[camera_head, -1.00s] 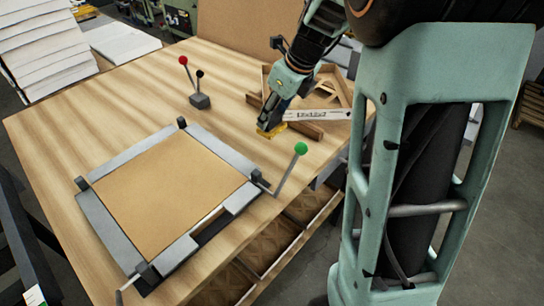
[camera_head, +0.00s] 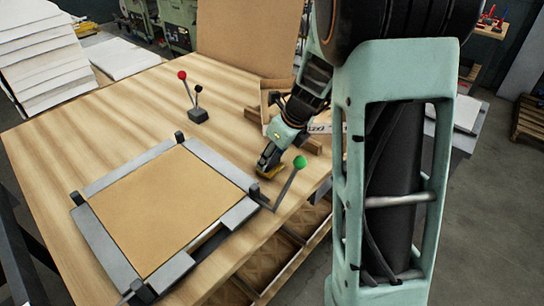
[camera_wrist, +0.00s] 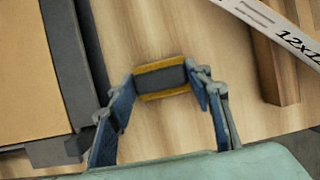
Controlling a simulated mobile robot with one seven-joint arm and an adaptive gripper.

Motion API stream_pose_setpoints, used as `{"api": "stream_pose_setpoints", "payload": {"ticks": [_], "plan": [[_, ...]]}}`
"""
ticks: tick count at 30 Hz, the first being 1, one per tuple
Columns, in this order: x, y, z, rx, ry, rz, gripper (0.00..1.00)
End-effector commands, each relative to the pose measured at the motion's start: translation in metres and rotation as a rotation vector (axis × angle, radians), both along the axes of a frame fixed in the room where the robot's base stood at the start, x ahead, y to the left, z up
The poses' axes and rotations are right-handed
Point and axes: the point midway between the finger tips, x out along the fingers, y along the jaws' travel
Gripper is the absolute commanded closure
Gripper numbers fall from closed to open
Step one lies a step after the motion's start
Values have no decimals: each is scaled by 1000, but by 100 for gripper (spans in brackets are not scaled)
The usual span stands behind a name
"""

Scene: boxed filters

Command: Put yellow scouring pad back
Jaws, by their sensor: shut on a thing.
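The yellow scouring pad (camera_wrist: 163,91) is a small block with yellow edges and a dark grey middle band in the wrist view. My gripper (camera_wrist: 160,78) is shut on it, with a fingertip at each short end. In the head view the pad (camera_head: 269,174) shows as a yellow patch under my gripper (camera_head: 268,162), low over the wooden table or touching it; I cannot tell which. It is between the grey clamping frame (camera_head: 115,254) and the wooden tray (camera_head: 312,145) with a white label strip.
A green-knobbed lever (camera_head: 300,162) stands close to the right of my gripper. A block with red and black knobbed levers (camera_head: 198,116) stands farther back. The table (camera_head: 120,110) is clear at the back left. Open drawers (camera_head: 262,262) lie below the front edge.

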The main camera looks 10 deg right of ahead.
Motion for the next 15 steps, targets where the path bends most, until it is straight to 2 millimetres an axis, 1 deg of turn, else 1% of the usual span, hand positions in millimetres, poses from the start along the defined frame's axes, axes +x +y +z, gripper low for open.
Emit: {"api": "stream_pose_setpoints", "payload": {"ticks": [3,4,8,15], "plan": [[0,0,-3,0,0,0,80],[0,0,-3,0,0,0,52],[0,0,-2,0,0,0,37],[0,0,-2,0,0,0,36]]}}
